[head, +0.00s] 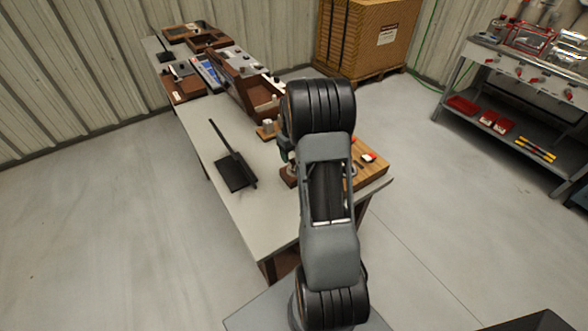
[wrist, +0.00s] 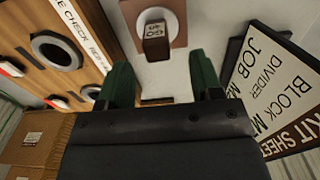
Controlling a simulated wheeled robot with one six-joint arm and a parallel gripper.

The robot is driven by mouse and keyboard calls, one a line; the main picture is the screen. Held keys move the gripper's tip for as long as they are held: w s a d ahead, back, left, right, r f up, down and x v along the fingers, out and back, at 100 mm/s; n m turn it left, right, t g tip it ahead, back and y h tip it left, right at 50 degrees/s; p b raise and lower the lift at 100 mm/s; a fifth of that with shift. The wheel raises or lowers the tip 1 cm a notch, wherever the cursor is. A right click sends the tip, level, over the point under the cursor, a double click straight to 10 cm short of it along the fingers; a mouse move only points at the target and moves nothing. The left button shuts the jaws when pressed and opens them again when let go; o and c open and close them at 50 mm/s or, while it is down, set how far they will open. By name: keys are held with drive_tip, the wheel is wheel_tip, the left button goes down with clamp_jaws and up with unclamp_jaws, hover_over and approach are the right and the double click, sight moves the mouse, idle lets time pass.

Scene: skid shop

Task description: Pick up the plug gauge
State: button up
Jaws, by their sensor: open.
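In the wrist view, what looks like the plug gauge (wrist: 156,38) is a dark block-shaped piece with a small pale "GO" label. It stands on a light round disc over a brown base (wrist: 178,22). My gripper (wrist: 160,75) has two green fingers, spread apart and empty. The gauge appears between and beyond the fingertips, and I see no contact. In the head view my arm covers most of the gripper, and the gauge cannot be made out there.
A wooden gauge check board (wrist: 85,45) with round holes lies left of the fingers in the wrist view. A lettered job sheet (wrist: 275,90) stands close on the right. In the head view, the workbench (head: 215,145) has clear room around the black stand (head: 236,172).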

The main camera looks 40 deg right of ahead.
drive_tip(key=shift+d+f+p, duration=0.2)
drive_tip(key=shift+f+p, duration=0.5)
drive_tip(key=shift+f, duration=2.45)
clamp_jaws()
